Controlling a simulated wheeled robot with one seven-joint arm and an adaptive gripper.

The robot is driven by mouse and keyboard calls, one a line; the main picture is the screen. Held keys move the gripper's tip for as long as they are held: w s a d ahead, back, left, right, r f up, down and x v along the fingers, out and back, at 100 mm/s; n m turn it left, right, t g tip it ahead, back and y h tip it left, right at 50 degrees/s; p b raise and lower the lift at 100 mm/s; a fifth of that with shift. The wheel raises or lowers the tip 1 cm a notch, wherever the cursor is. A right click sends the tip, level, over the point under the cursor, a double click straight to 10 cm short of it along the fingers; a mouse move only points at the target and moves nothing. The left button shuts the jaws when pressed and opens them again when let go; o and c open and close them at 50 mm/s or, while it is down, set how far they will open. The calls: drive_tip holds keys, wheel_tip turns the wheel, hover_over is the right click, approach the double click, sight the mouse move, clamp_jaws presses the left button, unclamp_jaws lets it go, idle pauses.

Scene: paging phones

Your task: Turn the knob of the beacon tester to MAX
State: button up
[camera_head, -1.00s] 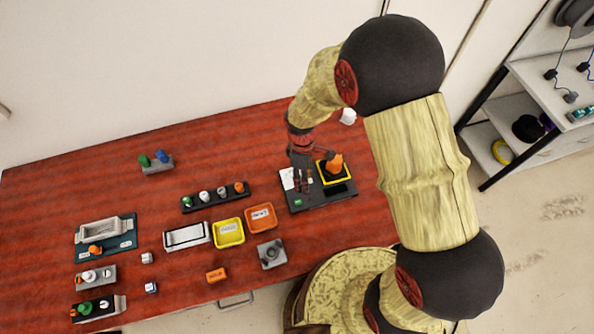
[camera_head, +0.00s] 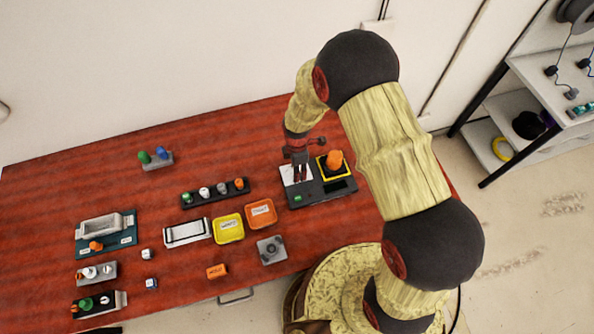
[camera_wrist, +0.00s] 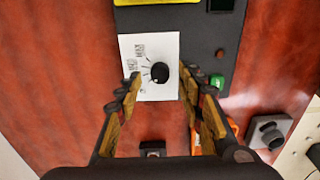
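The beacon tester (camera_head: 340,198) is a dark panel at the right of the table, with an orange beacon (camera_head: 334,160) in a yellow frame and a green button (camera_head: 298,198). Its black round knob (camera_wrist: 160,72) sits on a white card with a printed scale in the wrist view. MAX is printed at the card's upper part; the knob's exact setting is too small to read. My gripper (camera_wrist: 160,90) is open above the card, with a finger to each side of the knob in the picture. It also shows over the card in the head view (camera_head: 299,178), apparently not gripping the knob.
An orange bin (camera_head: 261,226) and a yellow bin (camera_head: 229,240) stand left of the tester. A dark strip with several colored knobs (camera_head: 215,205) lies behind them. A grey block with a round dark top (camera_head: 271,262) is at the front. Other small devices fill the left side.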

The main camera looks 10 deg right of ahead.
drive_tip(key=shift+f, duration=0.8)
drive_tip(key=shift+c, duration=1.4)
clamp_jaws()
